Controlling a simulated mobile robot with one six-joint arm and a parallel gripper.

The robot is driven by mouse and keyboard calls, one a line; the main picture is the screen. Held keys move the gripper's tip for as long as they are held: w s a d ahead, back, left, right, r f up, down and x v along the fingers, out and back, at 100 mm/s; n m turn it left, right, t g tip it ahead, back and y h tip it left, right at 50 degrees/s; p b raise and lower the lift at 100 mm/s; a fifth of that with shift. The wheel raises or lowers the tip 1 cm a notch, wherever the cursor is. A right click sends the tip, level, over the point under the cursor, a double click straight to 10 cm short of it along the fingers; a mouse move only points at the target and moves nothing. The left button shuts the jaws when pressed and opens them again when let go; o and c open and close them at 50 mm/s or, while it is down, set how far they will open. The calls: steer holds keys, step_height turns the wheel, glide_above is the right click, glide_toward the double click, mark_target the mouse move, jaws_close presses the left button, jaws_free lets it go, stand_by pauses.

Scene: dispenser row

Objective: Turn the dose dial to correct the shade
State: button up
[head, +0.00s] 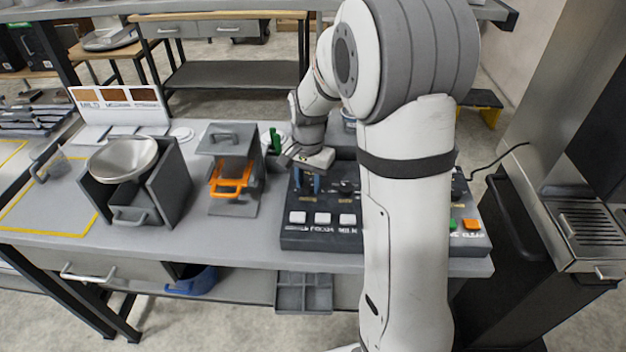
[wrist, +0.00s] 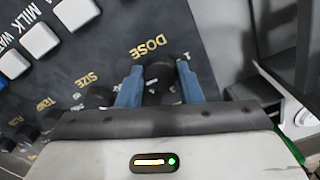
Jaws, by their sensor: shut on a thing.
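The dose dial (wrist: 160,72) is a black knob beside the gold DOSE label on a dark control panel (wrist: 190,45). My gripper (wrist: 158,78) has its two blue fingers on either side of this dial and is shut on it. In the head view my gripper (head: 307,182) reaches down to the left part of the panel (head: 290,238), and the dose dial is hidden there. A shade card (head: 117,96) with brown swatches marked from mild to darker stands at the back left.
A size dial (wrist: 98,97) sits close beside my gripper. White buttons (head: 322,218) line the panel's front. A grey dispenser with an orange handle (head: 230,183) stands just left, and a metal bowl (head: 123,157) on a grey stand is farther left.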

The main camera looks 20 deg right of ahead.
steer(key=shift+c, duration=0.8)
steer(key=shift+o, duration=0.3)
steer(key=shift+d, duration=0.55)
steer(key=shift+a+f, duration=0.1)
steer(key=shift+a, duration=0.25)
steer(key=shift+c, duration=0.6)
steer(key=shift+a+n, duration=0.1)
steer(key=shift+n, duration=0.3)
steer(key=n+b, duration=0.1)
steer(key=n, duration=0.2)
steer(key=shift+s+f+n, duration=0.1)
steer(key=shift+s+n, duration=0.05)
steer(key=shift+n, duration=0.15)
steer(key=n, duration=0.4)
steer(key=shift+b, duration=0.3)
steer(key=shift+n, duration=0.3)
